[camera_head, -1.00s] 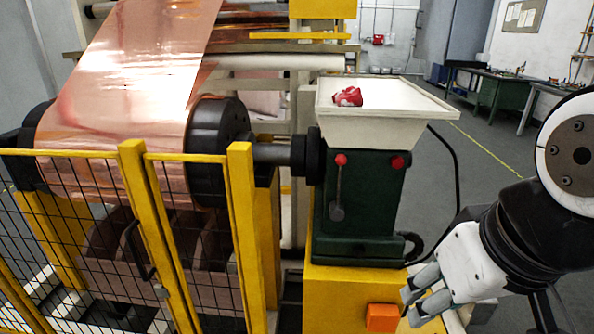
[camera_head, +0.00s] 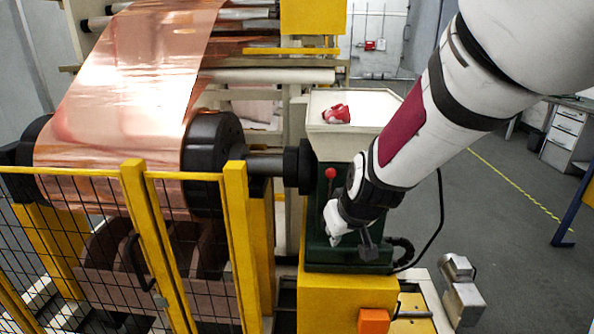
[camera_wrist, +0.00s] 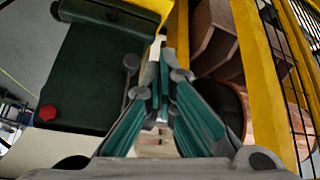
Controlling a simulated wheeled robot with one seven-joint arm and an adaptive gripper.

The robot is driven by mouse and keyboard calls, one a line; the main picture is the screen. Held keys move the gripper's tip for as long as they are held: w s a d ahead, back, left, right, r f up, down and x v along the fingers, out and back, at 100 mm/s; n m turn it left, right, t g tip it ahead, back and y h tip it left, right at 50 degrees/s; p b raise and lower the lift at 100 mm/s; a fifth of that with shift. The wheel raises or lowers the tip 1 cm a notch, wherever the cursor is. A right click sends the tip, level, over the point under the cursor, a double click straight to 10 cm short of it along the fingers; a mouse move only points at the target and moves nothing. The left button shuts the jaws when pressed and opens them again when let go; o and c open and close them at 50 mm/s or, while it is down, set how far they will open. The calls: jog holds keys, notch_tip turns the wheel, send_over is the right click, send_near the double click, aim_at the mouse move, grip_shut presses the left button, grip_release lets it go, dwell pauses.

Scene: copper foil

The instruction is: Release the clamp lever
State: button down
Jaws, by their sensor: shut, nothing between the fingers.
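The clamp lever (camera_head: 331,180) is on the front of the dark green clamp housing (camera_head: 320,262), with its red ball on top. Its lower part is hidden behind my gripper in the head view. In the wrist view its grey round end (camera_wrist: 131,62) shows left of my fingers, and its red ball is hidden. My gripper (camera_head: 335,239) is shut and empty, pointing down in front of the housing's lower left. In the wrist view the fingertips (camera_wrist: 164,78) are close together, right of the lever's grey end. I cannot tell whether a finger touches the lever.
The yellow mesh guard (camera_head: 236,245) and copper roll (camera_head: 110,165) are to the left. An orange box (camera_head: 373,321) is below. Open floor is to the right.

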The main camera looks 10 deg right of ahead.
jog(key=w+f+n+t+h+p, duration=0.2)
jog(key=w+f+n+t+h, duration=0.15)
jog(key=w, duration=0.55)
jog(key=w+a+r+n+t+h+p, duration=0.1)
jog(key=w+a+r+n+t+p, duration=0.1)
jog(key=w+a+r+n+t, duration=0.2)
notch_tip(320, 180, up, 3)
jog(key=a+n+t, duration=0.2)
jog(key=n+t, duration=0.1)
jog(key=shift+a, duration=0.2)
jog(key=w+d+f+p, duration=0.1)
jog(key=w+d, duration=0.5)
jog(key=w, duration=0.3)
jog(key=shift+w+d, duration=0.15)
jog(key=shift+w, duration=0.2)
